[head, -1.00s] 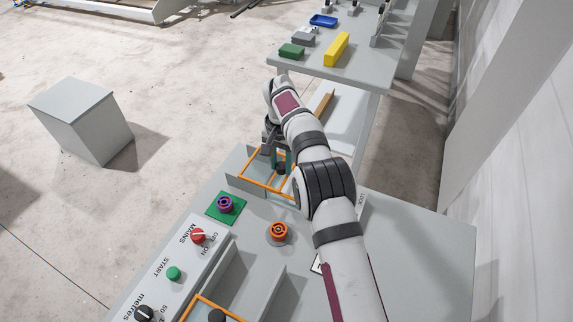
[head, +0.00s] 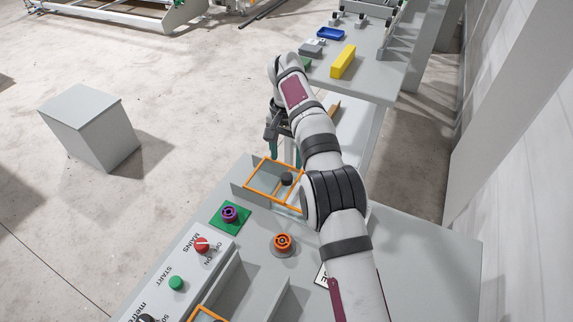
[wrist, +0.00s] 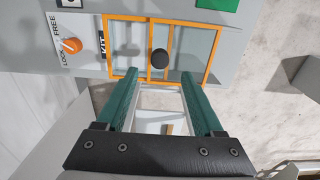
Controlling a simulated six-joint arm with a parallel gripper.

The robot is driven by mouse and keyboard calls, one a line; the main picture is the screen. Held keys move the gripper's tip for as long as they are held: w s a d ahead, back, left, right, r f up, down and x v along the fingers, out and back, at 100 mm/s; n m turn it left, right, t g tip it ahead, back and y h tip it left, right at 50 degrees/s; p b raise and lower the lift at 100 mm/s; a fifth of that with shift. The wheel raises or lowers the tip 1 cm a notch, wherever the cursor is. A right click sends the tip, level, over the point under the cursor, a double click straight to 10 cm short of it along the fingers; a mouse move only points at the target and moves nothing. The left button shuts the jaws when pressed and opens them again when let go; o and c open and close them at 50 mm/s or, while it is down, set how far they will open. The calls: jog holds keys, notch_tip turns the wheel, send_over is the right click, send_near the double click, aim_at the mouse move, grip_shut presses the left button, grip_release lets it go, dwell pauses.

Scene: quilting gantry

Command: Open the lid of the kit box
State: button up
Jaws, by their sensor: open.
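The kit box has a clear lid with an orange frame (head: 259,193) and a dark round knob (head: 286,179). The lid appears shut and lies flat on the bench. In the wrist view the lid's orange frame (wrist: 213,60) and dark knob (wrist: 160,59) show just beyond my fingertips, beside the KIT label (wrist: 103,45). My gripper (head: 285,155) is open and empty at the far side of the box. In the wrist view its green fingers (wrist: 160,77) stand apart, with the knob between their lines and touching neither.
An orange LOCK/FREE dial (wrist: 70,45) sits beside the box; its setting is unclear. A purple knob on a green plate (head: 229,214), an orange knob (head: 283,243) and a red switch (head: 201,245) are nearer. A yellow block (head: 343,62) lies on the far table.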

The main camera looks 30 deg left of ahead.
aim_at(288, 177)
jog(key=s+d+f+m+g+y, duration=0.1)
jog(key=m+y, duration=0.1)
jog(key=s+d+f+m+g+y, duration=0.1)
jog(key=s+d+m+g+y, duration=0.1)
jog(key=s+d+f+m+g+y, duration=0.1)
jog(key=s+d+m+g+y, duration=0.1)
jog(key=y, duration=0.1)
jog(key=shift+s+d+f, duration=0.1)
jog(key=shift+s+d, duration=0.05)
jog(key=shift+s, duration=0.1)
jog(key=m+y, duration=0.1)
jog(key=d+m+y, duration=0.1)
jog(key=m, duration=0.1)
jog(key=d+m+t+y, duration=0.1)
jog(key=shift+r+m+y, duration=0.3)
jog(key=shift+r, duration=0.1)
jog(key=w+d+m+t+y, duration=0.2)
jog(key=d+m+t+y, duration=0.1)
jog(key=d+m+t, duration=0.55)
jog(key=shift+m+g+h, duration=0.3)
jog(key=shift+m+g, duration=0.45)
jog(key=x, duration=1.1)
jog(key=r+x, duration=0.1)
jog(key=x, duration=0.5)
jog(key=shift+w+a+f, duration=0.1)
jog(key=shift+a+f, duration=0.05)
jog(key=shift+a, duration=0.25)
grip_shut()
